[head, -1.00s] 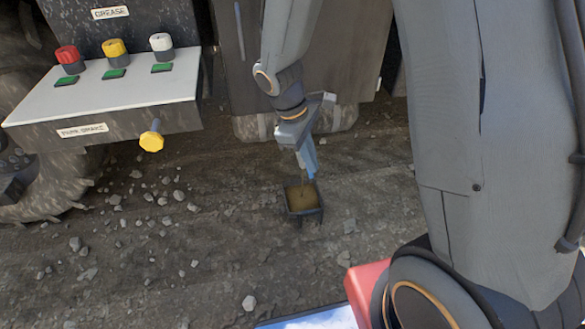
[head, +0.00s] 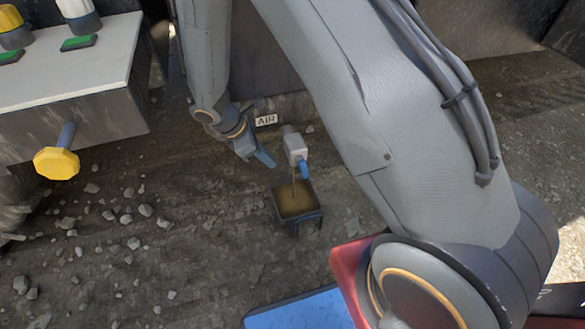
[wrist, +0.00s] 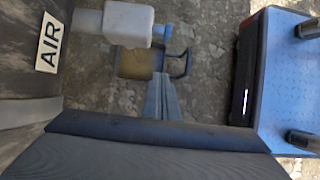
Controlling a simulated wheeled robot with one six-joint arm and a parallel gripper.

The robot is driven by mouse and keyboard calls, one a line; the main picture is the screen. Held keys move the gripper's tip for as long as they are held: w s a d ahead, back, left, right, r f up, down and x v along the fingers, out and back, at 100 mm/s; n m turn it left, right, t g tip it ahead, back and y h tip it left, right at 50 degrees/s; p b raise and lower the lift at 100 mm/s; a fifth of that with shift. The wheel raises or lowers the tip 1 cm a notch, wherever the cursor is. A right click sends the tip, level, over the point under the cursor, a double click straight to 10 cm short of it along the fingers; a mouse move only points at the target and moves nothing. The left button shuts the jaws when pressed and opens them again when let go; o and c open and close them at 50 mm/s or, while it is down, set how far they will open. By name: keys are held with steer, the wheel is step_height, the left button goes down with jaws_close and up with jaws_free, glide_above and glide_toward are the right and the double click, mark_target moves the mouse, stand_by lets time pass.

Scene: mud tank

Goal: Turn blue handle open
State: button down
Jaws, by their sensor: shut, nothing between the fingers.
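The blue handle (head: 304,169) hangs down on the front of a pale valve block (head: 295,148) in the head view. In the wrist view a bluish piece that looks like the handle (wrist: 161,33) sits at the right end of the pale block (wrist: 127,24). My gripper (head: 264,157) is shut and empty, to the left of the valve and apart from the handle. In the wrist view its closed fingers (wrist: 161,97) point up the picture, below the block. A thin brown stream runs down below the valve.
A dark tray (head: 299,218) with brown liquid stands on the ground under the valve. An AIR label (head: 266,120) is on the wall behind. A panel (head: 80,90) with knobs and a yellow handle (head: 57,163) is at the left. Stony ground lies between.

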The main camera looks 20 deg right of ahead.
mark_target(303, 167)
steer(key=shift+a, duration=0.3)
steer(key=shift+s, duration=0.1)
steer(key=d+f+b, duration=0.5)
steer(key=d+f, duration=0.2)
steer(key=d, duration=0.1)
steer(key=shift+d+f, duration=0.25)
steer(key=shift+f, duration=0.15)
